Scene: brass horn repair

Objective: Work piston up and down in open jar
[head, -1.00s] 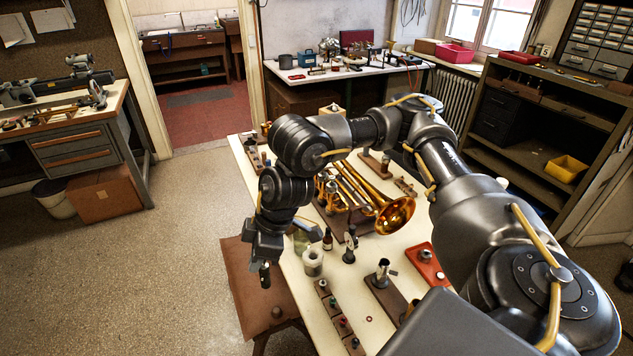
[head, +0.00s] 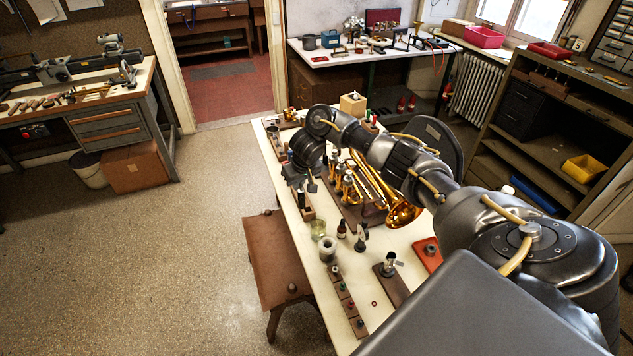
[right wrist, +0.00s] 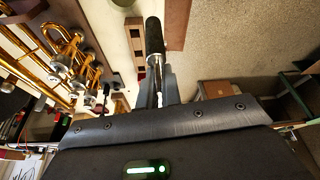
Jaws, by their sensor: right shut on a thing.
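In the head view the piston (head: 301,199) hangs small and dark under the fingers, over the left edge of the long table. A glass jar (head: 318,229) with a yellowish tint stands on the table just nearer to me than the gripper. Its top looks open. The piston is apart from the jar. My left gripper is not in view.
A brass trumpet (head: 403,214) lies right of the gripper. A white pot (head: 328,251), a small brown bottle (head: 341,229) and a wooden block with several small parts (head: 346,300) stand near the jar. A brown stool (head: 275,250) adjoins the table's left edge; floor beyond is clear.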

